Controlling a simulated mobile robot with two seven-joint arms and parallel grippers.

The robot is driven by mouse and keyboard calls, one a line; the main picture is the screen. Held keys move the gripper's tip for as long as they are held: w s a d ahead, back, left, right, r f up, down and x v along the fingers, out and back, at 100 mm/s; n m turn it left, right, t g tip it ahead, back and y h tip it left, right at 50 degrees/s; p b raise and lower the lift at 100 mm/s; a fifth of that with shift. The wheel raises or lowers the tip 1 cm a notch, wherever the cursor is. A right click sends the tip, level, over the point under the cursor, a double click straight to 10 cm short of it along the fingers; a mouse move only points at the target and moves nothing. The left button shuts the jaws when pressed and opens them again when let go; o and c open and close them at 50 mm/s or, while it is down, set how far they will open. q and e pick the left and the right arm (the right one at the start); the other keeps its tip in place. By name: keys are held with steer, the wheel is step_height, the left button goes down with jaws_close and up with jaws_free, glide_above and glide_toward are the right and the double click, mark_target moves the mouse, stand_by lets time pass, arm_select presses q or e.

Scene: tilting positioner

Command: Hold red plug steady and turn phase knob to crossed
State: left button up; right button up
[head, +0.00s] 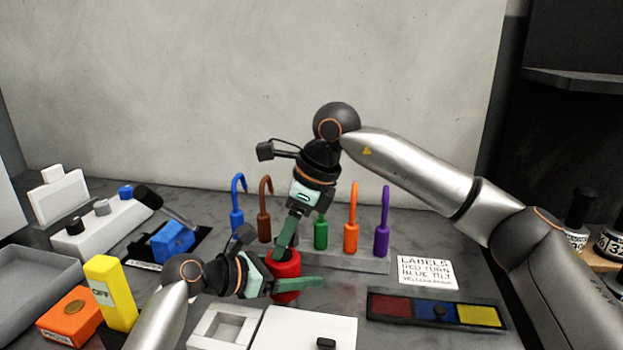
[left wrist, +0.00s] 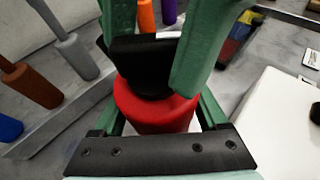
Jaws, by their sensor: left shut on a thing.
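A red plug (head: 286,264), a round red body, stands near the middle of the bench. My left gripper (head: 290,285) is shut around it from the left, with one green finger along its front. In the left wrist view the red plug (left wrist: 155,112) sits between the green fingers, and a black block-like part (left wrist: 145,65) covers its top. This part may be the phase knob; I cannot be sure. My right gripper (head: 284,243) points down from above with its green fingertips at the plug's top. Its finger gap is hidden, and whether it holds the black part is unclear.
Hooked tools, including a purple one (head: 382,222), stand in a rack behind the plug. A red, blue and yellow panel (head: 380,307) and a label card (head: 427,271) lie right. A white box (head: 300,325) is in front. A yellow block (head: 110,293) stands left.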

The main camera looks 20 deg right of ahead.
steer(key=v, duration=1.2)
steer(key=shift+a, duration=0.1)
steer(key=a+f+n+h, duration=0.1)
steer(key=f+n, duration=0.2)
steer(key=n, duration=0.6)
steer(key=w+a+f+n+t+h, duration=0.1)
steer(key=f+n, duration=0.3)
steer(key=n, duration=0.5)
steer(key=w+a+f+n, duration=0.1)
steer(key=f+n, duration=0.3)
steer(key=n, duration=0.5)
steer(key=shift+w+a+n+t+h, duration=0.3)
steer(key=shift+a+h, duration=0.1)
steer(key=shift+a, duration=0.15)
